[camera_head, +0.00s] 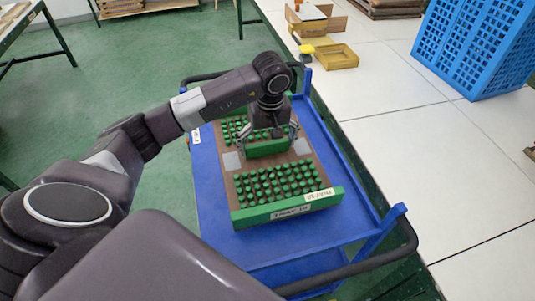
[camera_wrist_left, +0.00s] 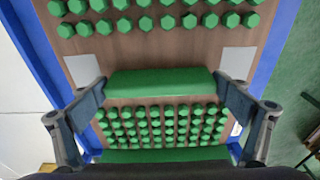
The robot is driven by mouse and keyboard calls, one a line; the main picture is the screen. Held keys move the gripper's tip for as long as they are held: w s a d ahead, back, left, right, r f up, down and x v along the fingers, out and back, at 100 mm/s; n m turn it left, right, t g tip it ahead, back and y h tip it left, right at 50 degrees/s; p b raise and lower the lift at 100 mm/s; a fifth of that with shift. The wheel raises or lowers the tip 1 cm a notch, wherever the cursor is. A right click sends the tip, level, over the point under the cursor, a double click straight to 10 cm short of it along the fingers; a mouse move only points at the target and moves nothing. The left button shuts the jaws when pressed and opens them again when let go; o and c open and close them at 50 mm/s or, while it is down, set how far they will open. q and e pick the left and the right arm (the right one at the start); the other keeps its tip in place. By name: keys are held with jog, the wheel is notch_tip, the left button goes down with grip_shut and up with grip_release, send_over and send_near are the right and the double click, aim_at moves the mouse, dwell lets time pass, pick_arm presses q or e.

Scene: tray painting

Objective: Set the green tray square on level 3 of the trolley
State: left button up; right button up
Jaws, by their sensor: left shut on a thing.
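The green tray (camera_head: 237,219) has a brown base, green ends and rows of green pegs. It rests on or just above a blue shelf of the trolley (camera_head: 211,205); I cannot tell which level this is. It looks slightly turned relative to the shelf edges. My left gripper (camera_head: 268,141) is over the tray's middle, its fingers shut on the green center bar. In the left wrist view the fingers (camera_wrist_left: 162,100) sit at both ends of the center bar (camera_wrist_left: 160,83). My right gripper is not seen.
The trolley has a black handle (camera_head: 375,264) at the near end and blue corner posts. Green floor (camera_head: 150,60) is open at the left.

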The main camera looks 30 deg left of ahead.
aim_at(268, 155)
pick_arm(q)
jog(key=shift+f+p, duration=0.45)
jog(key=shift+f, duration=1.4)
jog(key=shift+w+f, duration=0.1)
jog(key=shift+f, duration=0.35)
jog(key=shift+f, duration=0.1)
jog(key=o, duration=1.8)
jog(key=shift+c, duration=0.2)
